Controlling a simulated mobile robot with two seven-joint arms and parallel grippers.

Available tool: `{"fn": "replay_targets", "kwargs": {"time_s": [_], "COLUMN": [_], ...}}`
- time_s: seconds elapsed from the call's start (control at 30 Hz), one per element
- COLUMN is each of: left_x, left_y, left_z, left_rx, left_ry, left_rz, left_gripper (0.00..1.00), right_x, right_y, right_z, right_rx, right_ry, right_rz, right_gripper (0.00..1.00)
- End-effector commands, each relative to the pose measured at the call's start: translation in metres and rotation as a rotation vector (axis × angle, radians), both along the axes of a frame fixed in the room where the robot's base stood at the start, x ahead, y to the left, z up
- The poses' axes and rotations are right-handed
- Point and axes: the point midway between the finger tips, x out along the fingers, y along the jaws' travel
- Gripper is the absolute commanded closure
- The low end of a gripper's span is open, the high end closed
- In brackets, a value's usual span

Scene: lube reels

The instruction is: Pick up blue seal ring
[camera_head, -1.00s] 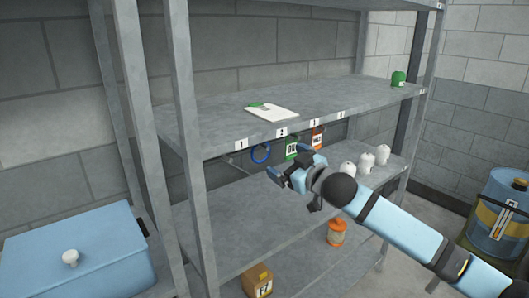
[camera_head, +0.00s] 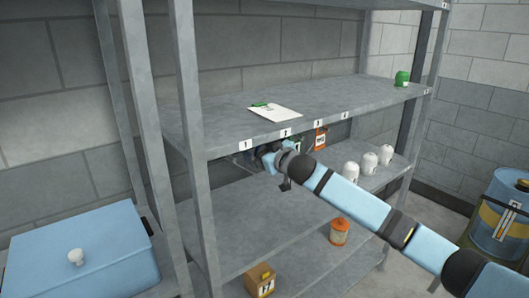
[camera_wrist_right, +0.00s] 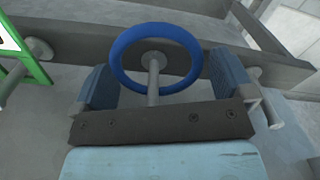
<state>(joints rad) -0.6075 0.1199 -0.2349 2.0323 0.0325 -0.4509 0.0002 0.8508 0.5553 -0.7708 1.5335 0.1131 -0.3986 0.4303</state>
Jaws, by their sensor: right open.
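The blue seal ring (camera_wrist_right: 118,55) hangs on a grey peg (camera_wrist_right: 153,75) in the right wrist view. My right gripper (camera_wrist_right: 165,88) is open, with one blue finger on each side of the ring's lower part. I cannot tell whether the fingers touch it. In the head view my right gripper (camera_head: 270,155) is under the shelf edge near labels 1 and 2, and its wrist hides the ring. My left gripper is not in view.
A green tag (camera_wrist_right: 38,70) hangs on the neighbouring peg, left in the wrist view. An orange tag (camera_head: 320,139) hangs farther right. White bottles (camera_head: 369,163) stand on the shelf below. The shelf board (camera_head: 225,115) is just above my gripper.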

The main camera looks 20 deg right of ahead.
Motion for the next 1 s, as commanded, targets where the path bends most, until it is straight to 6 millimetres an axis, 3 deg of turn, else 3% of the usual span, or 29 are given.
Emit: {"fn": "replay_targets", "kwargs": {"time_s": [0.1,0.13,0.3,0.8,1.0], "left_x": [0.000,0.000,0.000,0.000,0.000], "left_y": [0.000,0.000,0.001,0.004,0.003], "left_z": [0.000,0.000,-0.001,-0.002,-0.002], "left_rx": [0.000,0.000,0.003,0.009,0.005], "left_ry": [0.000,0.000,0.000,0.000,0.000], "left_rz": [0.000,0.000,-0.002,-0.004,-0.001], "left_gripper": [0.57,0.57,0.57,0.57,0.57], "right_x": [0.000,0.000,0.000,0.000,-0.025], "right_y": [0.000,0.000,0.000,-0.001,-0.010], "right_z": [0.000,0.000,0.000,0.007,0.004], "right_rx": [0.000,0.000,0.000,0.001,0.001], "right_ry": [0.000,0.000,0.001,0.000,0.001], "right_rz": [0.000,0.000,0.000,-0.002,0.000], "right_gripper": [0.00,0.05,0.42,0.43,0.43]}}
